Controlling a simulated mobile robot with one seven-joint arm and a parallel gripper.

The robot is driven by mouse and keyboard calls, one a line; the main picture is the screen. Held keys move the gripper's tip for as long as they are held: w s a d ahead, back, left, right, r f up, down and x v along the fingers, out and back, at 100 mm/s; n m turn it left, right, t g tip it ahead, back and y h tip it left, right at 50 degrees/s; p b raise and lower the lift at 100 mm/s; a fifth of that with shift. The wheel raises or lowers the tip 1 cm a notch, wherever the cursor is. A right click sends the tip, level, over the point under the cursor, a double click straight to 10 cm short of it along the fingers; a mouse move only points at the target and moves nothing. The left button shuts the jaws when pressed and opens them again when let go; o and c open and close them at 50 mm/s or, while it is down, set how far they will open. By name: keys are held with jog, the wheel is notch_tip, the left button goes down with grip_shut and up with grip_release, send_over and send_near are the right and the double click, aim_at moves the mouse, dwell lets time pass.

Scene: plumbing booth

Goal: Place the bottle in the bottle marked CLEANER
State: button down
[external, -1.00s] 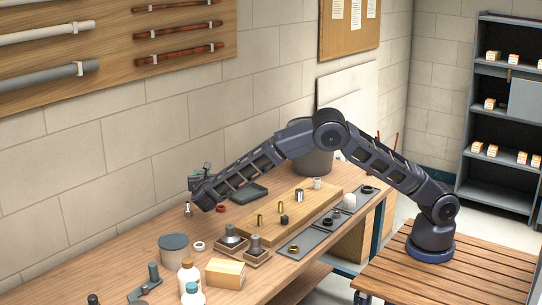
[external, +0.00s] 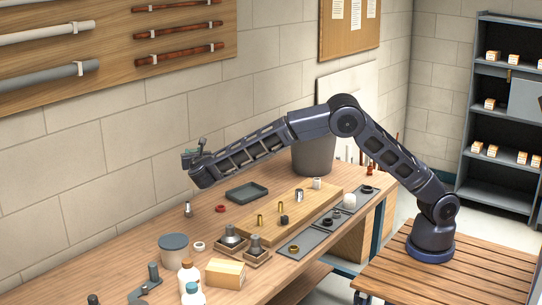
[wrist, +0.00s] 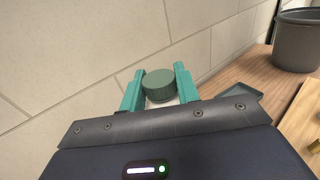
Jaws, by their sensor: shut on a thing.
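My gripper (external: 194,158) is raised above the far left side of the workbench, near the wall. In the wrist view its teal fingers (wrist: 158,74) are shut on a bottle with a ribbed dark green cap (wrist: 159,87). Only the cap and a little of the pale body show. On the bench near the front edge stand a white bottle with an orange-brown cap (external: 188,277) and a bottle with a teal cap (external: 193,296), cut by the picture's lower edge. I cannot read a CLEANER mark on anything in these views.
A grey lidded tub (external: 174,249), a cardboard box (external: 225,272) and metal fittings on wooden blocks (external: 257,259) crowd the front. A dark tray (external: 246,192) and a wooden board (external: 275,229) lie farther back. A grey bucket (external: 314,155) stands near the wall.

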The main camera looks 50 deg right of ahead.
jog(key=s+a+r+n+t+y, duration=0.25)
jog(key=s+a+y, duration=0.25)
jog(key=s+a, duration=0.5)
jog(key=s+a+r+n+t+y, duration=0.1)
jog(key=s+a+r+n+y, duration=0.4)
jog(key=a, duration=0.9)
jog(key=s+a+r+n+g+y, duration=0.1)
jog(key=s+a+r+n+y, duration=0.2)
jog(key=s+a, duration=0.65)
jog(key=s+a+r+n+y, duration=0.1)
jog(key=s+a+r+y, duration=0.4)
jog(key=s, duration=0.7)
notch_tip(320, 180, down, 22)
jog(key=shift+a+h, duration=0.25)
jog(key=shift+h, duration=0.15)
jog(key=shift+w, duration=0.1)
jog(key=c, duration=1)
grip_release()
jog(key=shift+f, duration=0.1)
jog(key=shift+c, duration=0.2)
